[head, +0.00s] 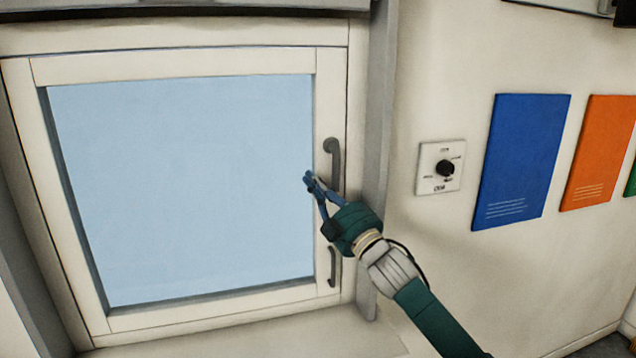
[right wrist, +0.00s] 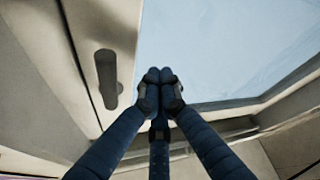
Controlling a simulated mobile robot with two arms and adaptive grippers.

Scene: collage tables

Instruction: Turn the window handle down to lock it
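The window (head: 180,185) is closed-looking, with a cream frame and pale blue pane. A grey upper handle (head: 335,158) sits on its right stile, its visible part running vertically. A smaller grey lower handle (head: 334,268) is below it. My right gripper (head: 311,182) is in front of the stile, just left of the upper handle's lower part. In the right wrist view the fingertips (right wrist: 160,76) meet with nothing visible between them. A grey handle (right wrist: 106,78) is left of them there, apart in the picture; I cannot tell which handle. My left gripper is out of view.
A white wall plate with a black knob (head: 445,168) is right of the window. A blue panel (head: 521,160) and an orange panel (head: 598,152) hang farther right. A grey vertical post (head: 378,120) borders the window frame.

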